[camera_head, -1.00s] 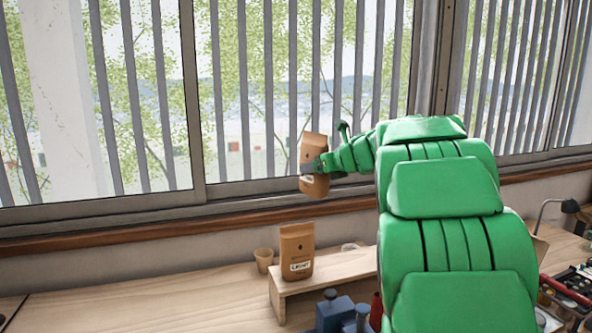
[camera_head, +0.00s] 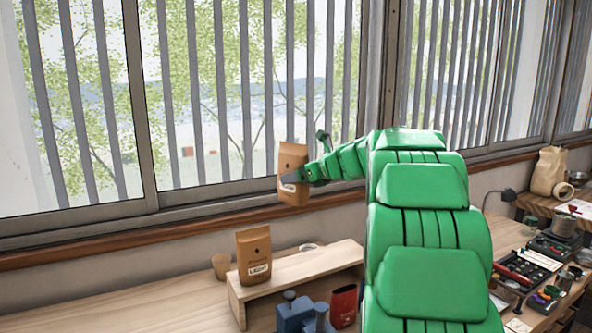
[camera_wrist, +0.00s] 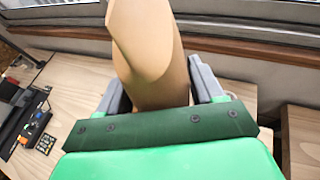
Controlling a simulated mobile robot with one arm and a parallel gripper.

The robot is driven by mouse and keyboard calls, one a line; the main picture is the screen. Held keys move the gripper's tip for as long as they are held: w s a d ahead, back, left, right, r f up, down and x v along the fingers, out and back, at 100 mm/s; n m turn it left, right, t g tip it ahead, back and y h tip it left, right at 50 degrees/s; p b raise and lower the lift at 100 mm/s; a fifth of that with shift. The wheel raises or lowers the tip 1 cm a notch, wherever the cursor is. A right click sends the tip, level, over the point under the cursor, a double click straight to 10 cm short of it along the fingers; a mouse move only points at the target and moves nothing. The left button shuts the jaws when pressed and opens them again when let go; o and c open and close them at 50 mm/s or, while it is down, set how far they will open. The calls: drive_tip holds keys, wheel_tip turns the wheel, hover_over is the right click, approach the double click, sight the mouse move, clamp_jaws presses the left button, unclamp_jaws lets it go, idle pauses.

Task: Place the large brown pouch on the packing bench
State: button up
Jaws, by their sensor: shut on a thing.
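My gripper (camera_head: 290,179) is shut on a brown pouch (camera_head: 292,157) and holds it up in front of the window, well above the wooden surface. In the wrist view the pouch (camera_wrist: 150,45) stands between the two grey fingers of my gripper (camera_wrist: 161,88), and its lower part is hidden by the gripper. Another brown pouch (camera_head: 254,256) with a white label stands upright on a low wooden riser (camera_head: 300,268). Which surface is the packing bench I cannot tell for sure; a wooden bench (camera_head: 535,203) with a paper bag and tape is at the far right.
A small tan cup (camera_head: 221,266) stands behind the riser's left end. Tools and trays (camera_head: 530,265) crowd the right. A tan paper bag (camera_head: 549,171) and a tape roll (camera_head: 563,191) are farther back.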

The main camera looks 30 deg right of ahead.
wheel_tip(320, 180, down, 22)
drive_tip(key=shift+f, duration=0.1)
idle(1.1)
drive_tip(key=shift+f, duration=0.65)
idle(0.5)
drive_tip(key=o, duration=1.4)
drive_tip(key=shift+v, duration=3.95)
